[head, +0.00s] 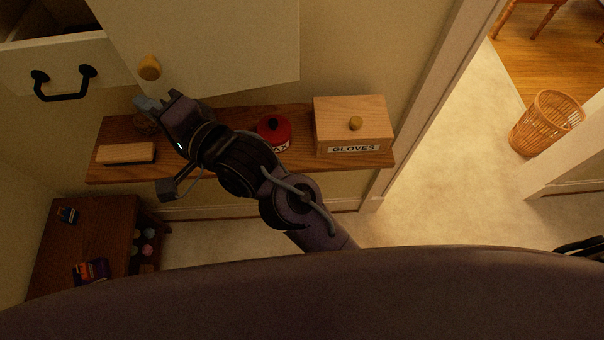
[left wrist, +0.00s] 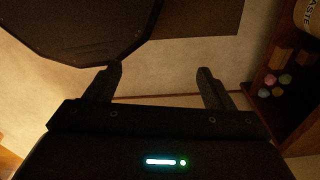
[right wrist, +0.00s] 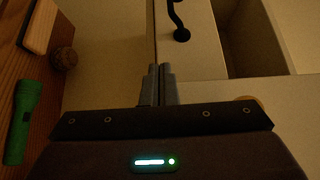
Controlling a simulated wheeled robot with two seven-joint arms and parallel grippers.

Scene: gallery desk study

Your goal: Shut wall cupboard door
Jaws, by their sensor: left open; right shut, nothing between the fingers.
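The cream cupboard door (head: 215,40) with a round wooden knob (head: 149,67) hangs above the shelf in the head view. How far it stands open is hard to tell. My right gripper (head: 148,106) is just below the knob and the door's lower left corner, shut and empty. Its closed fingertips also show in the right wrist view (right wrist: 159,72), with part of the knob (right wrist: 248,98) at the right. My left gripper (left wrist: 160,78) is open and empty in the left wrist view, away from the door; it is hidden in the head view.
A wooden shelf (head: 101,171) under the door holds a brush (head: 126,153), a red tin (head: 274,131) and a GLOVES box (head: 353,133). A pale front with a black handle (head: 64,84) is beside an open compartment at left. A green torch (right wrist: 22,120) lies on the shelf.

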